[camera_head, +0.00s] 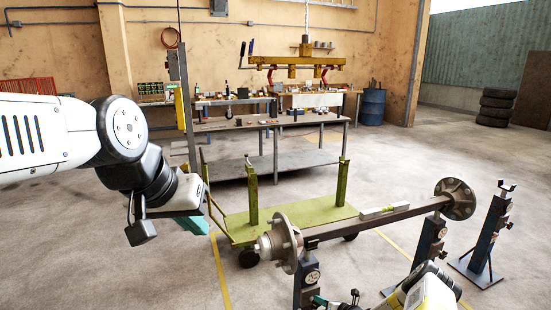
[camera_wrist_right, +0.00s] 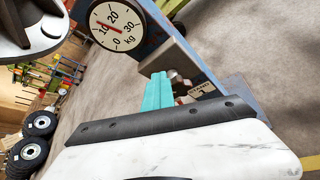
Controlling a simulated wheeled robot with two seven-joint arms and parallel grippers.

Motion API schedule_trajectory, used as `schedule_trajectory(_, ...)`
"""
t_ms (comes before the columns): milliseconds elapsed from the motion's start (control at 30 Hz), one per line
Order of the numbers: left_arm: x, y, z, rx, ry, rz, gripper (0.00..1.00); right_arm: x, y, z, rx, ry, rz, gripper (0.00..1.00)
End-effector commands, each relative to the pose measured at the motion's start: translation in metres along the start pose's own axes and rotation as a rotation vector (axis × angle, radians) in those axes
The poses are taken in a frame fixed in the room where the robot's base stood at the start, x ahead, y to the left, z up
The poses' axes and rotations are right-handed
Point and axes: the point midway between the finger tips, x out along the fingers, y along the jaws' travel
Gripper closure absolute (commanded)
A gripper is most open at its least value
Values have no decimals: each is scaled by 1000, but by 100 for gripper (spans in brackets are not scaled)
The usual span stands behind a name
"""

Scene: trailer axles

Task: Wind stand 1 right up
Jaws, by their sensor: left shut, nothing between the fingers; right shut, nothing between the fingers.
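A blue stand (camera_head: 307,285) with a round dial holds the near hub end of the axle (camera_head: 370,218). In the right wrist view a blue stand (camera_wrist_right: 185,45) fills the middle, with a dial (camera_wrist_right: 117,27) marked 0 to 30, its red needle near 10. A small plate (camera_wrist_right: 201,91) on it seems to read 1. My right gripper (camera_wrist_right: 158,92) is shut, its teal fingers close beside a small metal part (camera_wrist_right: 178,80) on the stand; contact is unclear. My left gripper (camera_head: 193,225) is shut and empty, high over the floor at left.
A spirit level (camera_head: 385,211) lies on the axle. A second dial stand (camera_head: 430,240) supports the far end; another blue stand (camera_head: 490,235) stands free at right. A green cart (camera_head: 300,215) is behind the axle. A yellow lifting beam (camera_head: 297,61) hangs above. Open floor lies left.

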Motion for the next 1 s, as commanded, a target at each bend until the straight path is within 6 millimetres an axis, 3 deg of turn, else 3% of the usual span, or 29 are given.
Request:
schedule_trajectory(33, 0, 0, 0, 0, 0, 0, 100, 0, 1, -9, 5, 17, -2, 100)
schedule_trajectory(433, 0, 0, 0, 0, 0, 0, 100, -8, 2, -2, 5, 13, -4, 100)
schedule_trajectory(800, 0, 0, 0, 0, 0, 0, 100, -46, 1, -19, 3, 6, -5, 100)
schedule_trajectory(1000, 0, 0, 0, 0, 0, 0, 100, -57, 2, -24, 1, 5, -4, 100)
